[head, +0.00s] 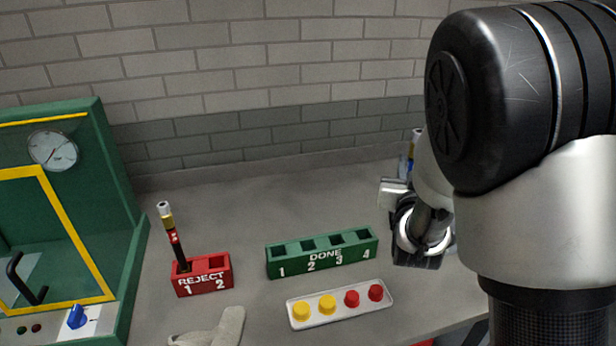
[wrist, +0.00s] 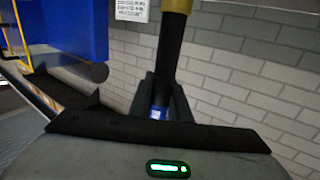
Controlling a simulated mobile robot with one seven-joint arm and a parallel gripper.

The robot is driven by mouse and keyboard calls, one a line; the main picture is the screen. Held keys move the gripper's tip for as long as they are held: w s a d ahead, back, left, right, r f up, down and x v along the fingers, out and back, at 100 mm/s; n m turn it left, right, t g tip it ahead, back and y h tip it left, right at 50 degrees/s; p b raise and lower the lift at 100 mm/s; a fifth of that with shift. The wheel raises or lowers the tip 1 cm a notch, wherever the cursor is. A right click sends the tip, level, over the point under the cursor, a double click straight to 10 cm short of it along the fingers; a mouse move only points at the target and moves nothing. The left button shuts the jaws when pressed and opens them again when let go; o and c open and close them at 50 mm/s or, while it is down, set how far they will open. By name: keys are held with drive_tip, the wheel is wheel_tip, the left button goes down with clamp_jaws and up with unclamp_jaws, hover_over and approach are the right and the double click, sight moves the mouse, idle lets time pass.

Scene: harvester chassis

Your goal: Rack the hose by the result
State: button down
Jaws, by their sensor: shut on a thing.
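My gripper (wrist: 166,104) is shut on a black hose (wrist: 169,58) with a blue band low on it and a yellow collar at the top edge of the wrist view. In the head view my arm hides the fingers and most of whatever they hold. The red REJECT rack (head: 204,284) has two slots; another black hose (head: 174,240) with a red band, yellow collar and silver tip stands in slot 1, leaning slightly. Slot 2 is empty. The green DONE rack (head: 322,262) has slots 1, 2, 3 and 4, all looking empty.
A green test cabinet (head: 125,200) with a gauge (head: 53,150), a yellow-framed door and a blue knob (head: 78,317) stands at left. A white tray (head: 342,312) with yellow and red caps lies before the DONE rack. Grey bench behind the racks is clear.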

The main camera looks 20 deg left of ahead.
drive_tip(key=s+a+n+y+b, duration=0.1)
drive_tip(key=s+a+y+b, duration=0.15)
drive_tip(key=a, duration=0.85)
drive_tip(key=s+a+n+y+b, duration=0.1)
drive_tip(key=s+a+b, duration=0.3)
drive_tip(key=a, duration=0.7)
drive_tip(key=shift+h, duration=0.25)
drive_tip(key=shift+w+d+f+b, duration=0.1)
drive_tip(key=shift+f+b, duration=0.55)
drive_tip(key=shift+f, duration=0.55)
drive_tip(key=shift+w+d+f+b, duration=0.1)
drive_tip(key=shift+f+b, duration=0.5)
drive_tip(key=shift+f, duration=0.6)
drive_tip(key=shift+f+b, duration=0.1)
drive_tip(key=shift+b, duration=0.2)
wheel_tip(320, 180, down, 7)
drive_tip(key=b, duration=0.6)
drive_tip(key=shift+b, duration=0.4)
drive_tip(key=shift+f, duration=0.1)
drive_tip(key=c, duration=1.6)
unclamp_jaws()
drive_tip(key=shift+s, duration=0.1)
